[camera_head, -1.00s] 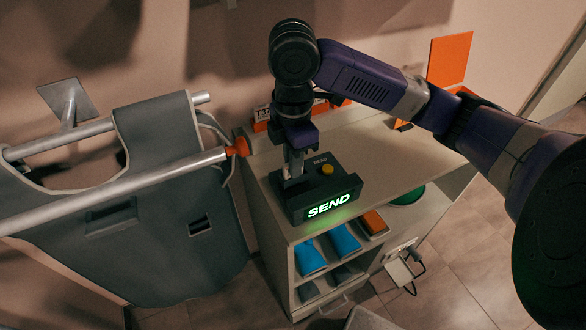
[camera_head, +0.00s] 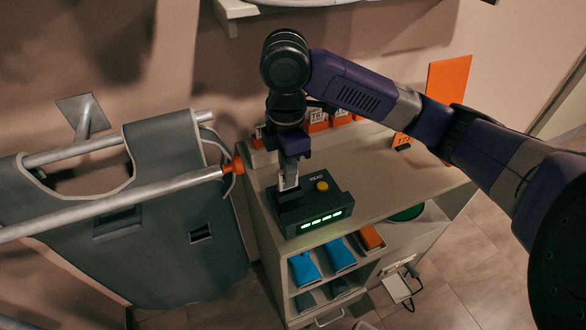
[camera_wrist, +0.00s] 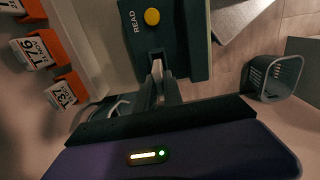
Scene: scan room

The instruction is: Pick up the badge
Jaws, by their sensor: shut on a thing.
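My gripper (camera_head: 290,180) points down over the left part of a dark reader box on top of the cabinet. It is shut on the badge (camera_head: 288,183), a small pale piece showing between the fingers. The badge's lower end is at the reader; I cannot tell whether it sits in a slot or just above. In the wrist view the fingers (camera_wrist: 157,80) meet over the reader (camera_wrist: 190,40), and the badge is mostly hidden. The reader (camera_head: 325,212) has a yellow button, the label READ and several green bars on its front display.
The reader stands on the cabinet top (camera_head: 385,165). Orange holders with numbered white tags (camera_head: 317,118) stand behind it. An upright orange panel (camera_head: 447,80) is at the back right. A grey sling on metal poles (camera_head: 150,190) hangs close on the left. Blue items (camera_head: 340,253) lie in the shelves below.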

